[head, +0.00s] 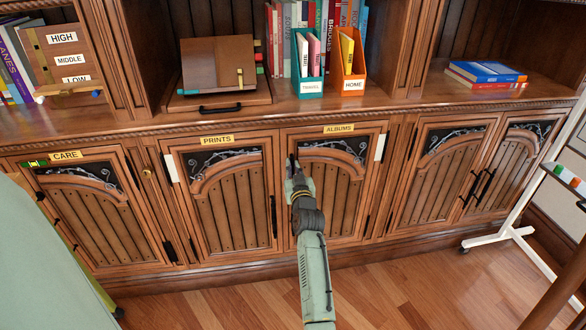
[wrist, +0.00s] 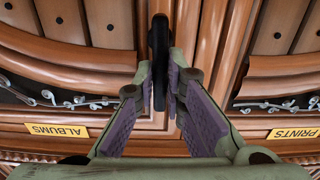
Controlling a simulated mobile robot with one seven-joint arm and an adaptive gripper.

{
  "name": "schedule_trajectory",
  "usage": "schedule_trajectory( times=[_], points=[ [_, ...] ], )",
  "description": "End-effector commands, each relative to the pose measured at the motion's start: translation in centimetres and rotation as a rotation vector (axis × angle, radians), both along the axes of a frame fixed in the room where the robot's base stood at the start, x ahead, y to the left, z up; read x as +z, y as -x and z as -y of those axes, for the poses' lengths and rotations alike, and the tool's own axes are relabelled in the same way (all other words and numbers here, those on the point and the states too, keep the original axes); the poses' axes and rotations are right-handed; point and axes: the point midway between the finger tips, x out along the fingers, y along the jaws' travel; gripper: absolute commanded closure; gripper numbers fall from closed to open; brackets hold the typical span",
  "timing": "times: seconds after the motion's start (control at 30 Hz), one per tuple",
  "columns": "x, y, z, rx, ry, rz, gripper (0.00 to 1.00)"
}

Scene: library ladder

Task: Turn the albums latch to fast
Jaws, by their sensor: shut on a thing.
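The albums cabinet door (head: 345,200) is closed under its yellow ALBUMS label (head: 338,129). That label also shows in the wrist view (wrist: 57,131), upside down at the left. My gripper (head: 292,168) is at the left edge of this door. In the wrist view its fingertips (wrist: 172,82) are shut on a dark upright bar (wrist: 158,45), which looks like the door's handle; my fingers partly hide it. A white strip (head: 380,147) sits at the door's upper right edge. I cannot tell which part is the latch or its setting.
The prints door (head: 222,205), with its black handle (head: 273,216), is closed just left. The care door (head: 97,215) is further left. Books and box files (head: 308,62) stand on the shelf above. A white stand (head: 520,215) is at the right. The wooden floor (head: 400,285) in front is clear.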

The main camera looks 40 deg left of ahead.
Motion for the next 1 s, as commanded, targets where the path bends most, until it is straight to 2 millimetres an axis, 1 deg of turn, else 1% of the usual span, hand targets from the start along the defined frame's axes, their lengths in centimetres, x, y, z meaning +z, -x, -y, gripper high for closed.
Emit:
schedule_trajectory(
  times=[0.27, 0.47, 0.67, 1.0],
  points=[
    [-0.05, 0.01, 0.0, 0.0, 0.003, 0.004, 1.0],
    [-0.18, 0.15, -0.11, 0.0, 0.036, 0.043, 1.0],
    [-0.46, 0.33, -0.26, -0.001, 0.115, 0.137, 1.0],
    [-0.75, 0.93, -0.78, -0.001, 0.318, 0.374, 1.0]
  ],
)
